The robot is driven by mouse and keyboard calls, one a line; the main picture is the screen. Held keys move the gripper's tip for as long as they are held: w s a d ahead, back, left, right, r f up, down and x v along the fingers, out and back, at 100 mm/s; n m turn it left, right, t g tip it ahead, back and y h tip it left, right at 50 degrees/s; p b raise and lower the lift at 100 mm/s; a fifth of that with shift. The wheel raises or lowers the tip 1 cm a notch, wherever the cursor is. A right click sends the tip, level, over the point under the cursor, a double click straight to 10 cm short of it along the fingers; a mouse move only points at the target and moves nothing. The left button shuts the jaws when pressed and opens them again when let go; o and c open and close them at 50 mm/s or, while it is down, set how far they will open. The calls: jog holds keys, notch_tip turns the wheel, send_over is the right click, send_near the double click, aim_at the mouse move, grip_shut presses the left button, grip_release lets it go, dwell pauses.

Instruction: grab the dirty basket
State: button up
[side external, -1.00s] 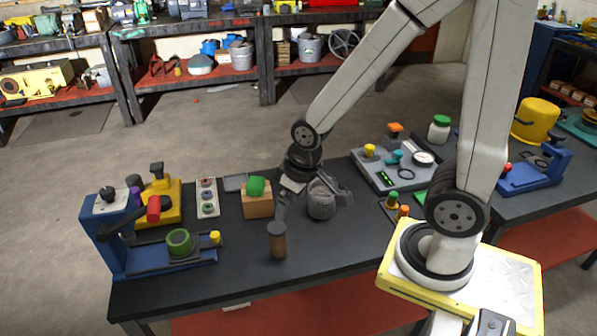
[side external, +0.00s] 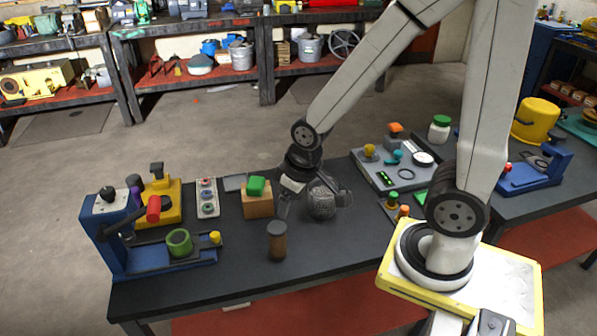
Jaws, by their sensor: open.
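A grey mesh basket (side external: 321,200) stands upright on the dark workbench, near its middle. My gripper (side external: 314,203) is open and low over the bench, with one finger to the left of the basket and the other to its right. The fingers look apart from the basket's sides, though depth is hard to judge from this view. The basket's top is partly hidden by my gripper. Whether the basket is dirty cannot be made out.
A brown cylinder (side external: 277,240) stands in front and left of my gripper. A wooden block (side external: 257,204) with a green piece is close on the left. A grey instrument panel (side external: 392,168) is to the right. The bench's front centre is clear.

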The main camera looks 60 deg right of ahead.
jog(key=shift+c, duration=0.7)
jog(key=w+f+t, duration=0.1)
jog(key=w+f, duration=0.1)
jog(key=w+d+f+n+t, duration=0.1)
jog(key=w, duration=0.1)
jog(key=shift+w+f, duration=0.2)
jog(key=shift+f, duration=0.2)
jog(key=s+d+f+n+t+h, duration=0.1)
jog(key=s+d+f+n+h, duration=0.1)
jog(key=d+h, duration=0.4)
jog(key=s+d+f+n+h, duration=0.1)
jog(key=d+f+n+h, duration=0.2)
jog(key=d+h, duration=0.3)
jog(key=d, duration=0.4)
jog(key=shift+s+d+f+n+t+h, duration=0.15)
jog(key=shift+s+n+t+h, duration=0.15)
jog(key=shift+s+t, duration=0.1)
